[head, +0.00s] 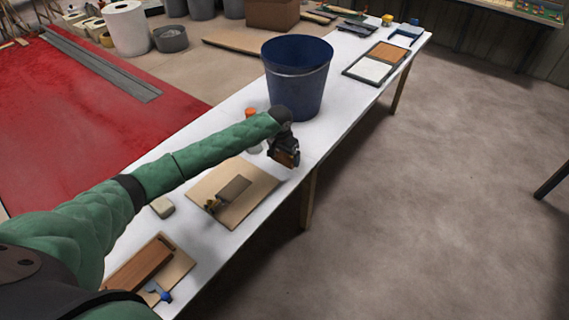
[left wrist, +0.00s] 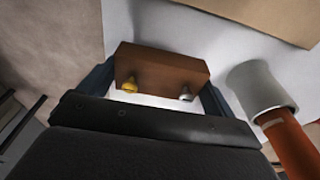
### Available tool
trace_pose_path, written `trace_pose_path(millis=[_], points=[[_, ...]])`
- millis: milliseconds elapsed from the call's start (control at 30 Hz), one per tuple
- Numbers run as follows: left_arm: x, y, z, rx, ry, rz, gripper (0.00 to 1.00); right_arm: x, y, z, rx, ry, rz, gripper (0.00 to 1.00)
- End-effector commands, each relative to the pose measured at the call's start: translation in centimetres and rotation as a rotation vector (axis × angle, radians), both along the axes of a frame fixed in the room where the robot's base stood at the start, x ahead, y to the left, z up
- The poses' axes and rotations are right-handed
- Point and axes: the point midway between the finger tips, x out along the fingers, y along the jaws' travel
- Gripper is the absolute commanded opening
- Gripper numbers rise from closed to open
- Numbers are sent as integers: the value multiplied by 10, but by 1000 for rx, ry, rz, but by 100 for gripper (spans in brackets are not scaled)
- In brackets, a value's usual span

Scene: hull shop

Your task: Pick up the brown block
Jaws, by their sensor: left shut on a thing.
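My left gripper (head: 285,153) is shut on a brown block (head: 289,159) near the right edge of the white table, in front of the blue bucket. In the left wrist view the block (left wrist: 190,66) lies between the two dark fingers of the left gripper (left wrist: 157,84). A yellow knob and a silvery knob show on its near face. I cannot tell whether the block touches the table or hangs just above it. My right gripper is not in view.
A blue bucket (head: 298,82) stands just behind the gripper. A board (head: 254,205) with a trowel-like tool lies nearer. The white table (head: 224,254) ends close at the right, with open floor beyond.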

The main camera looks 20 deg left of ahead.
Motion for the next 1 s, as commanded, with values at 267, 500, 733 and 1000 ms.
trace_pose_path(millis=[267, 500, 733, 1000], points=[[7, -59, 31, -4, -3, -3, 66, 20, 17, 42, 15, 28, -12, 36], [10, -96, 55, -2, -1, -2, 66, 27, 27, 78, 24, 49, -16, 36], [12, -114, 67, -1, -1, -1, 66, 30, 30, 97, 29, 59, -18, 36], [12, -117, 70, 0, 0, 41, 66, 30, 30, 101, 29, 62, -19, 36]])
